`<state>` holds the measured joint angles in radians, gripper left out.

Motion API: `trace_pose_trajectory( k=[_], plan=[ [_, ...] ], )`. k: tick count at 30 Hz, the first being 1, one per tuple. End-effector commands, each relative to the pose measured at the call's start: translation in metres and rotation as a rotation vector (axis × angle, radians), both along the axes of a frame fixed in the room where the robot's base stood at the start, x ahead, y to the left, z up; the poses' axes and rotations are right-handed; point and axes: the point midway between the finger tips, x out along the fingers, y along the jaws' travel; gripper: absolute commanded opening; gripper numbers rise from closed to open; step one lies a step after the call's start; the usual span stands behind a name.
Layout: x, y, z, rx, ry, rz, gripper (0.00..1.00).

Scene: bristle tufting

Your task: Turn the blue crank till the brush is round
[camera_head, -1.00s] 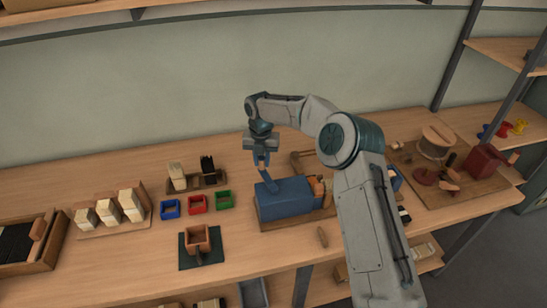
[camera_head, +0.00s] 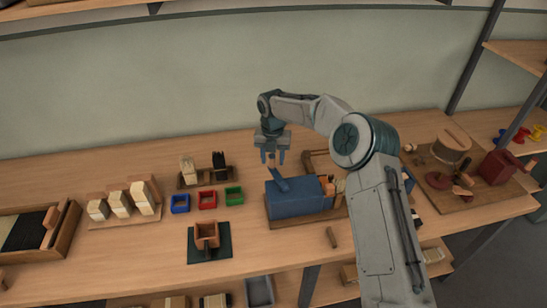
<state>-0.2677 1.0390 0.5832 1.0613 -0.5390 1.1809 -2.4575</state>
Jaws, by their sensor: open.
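The blue machine (camera_head: 303,198) sits on a wooden base at the middle of the table. Its blue crank arm (camera_head: 279,181) slants up and left from the top of the box. My gripper (camera_head: 273,161) points down above the crank's upper end, with its two fingers apart and nothing held. Whether the crank's end lies between the fingertips or just below them is too small to tell. At the machine's right end is a small wooden part (camera_head: 327,186), partly hidden by my arm. I cannot make out the brush or its shape there.
Left of the machine stand blue (camera_head: 180,203), red (camera_head: 207,199) and green (camera_head: 234,196) bins, and a wooden box (camera_head: 207,235) on a dark mat. A loose wooden peg (camera_head: 332,237) lies in front. A red machine (camera_head: 500,166) stands at the right.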

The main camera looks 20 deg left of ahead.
Motion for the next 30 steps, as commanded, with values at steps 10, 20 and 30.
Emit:
trace_pose_trajectory(
  k=[10,20,30],
  plan=[
    [0.001,0.001,0.052,0.004,-0.006,-0.001,0.44],
    [0.002,0.000,0.120,0.001,-0.003,0.000,0.44],
    [0.002,-0.001,0.138,0.000,0.000,-0.001,0.44]
  ],
)
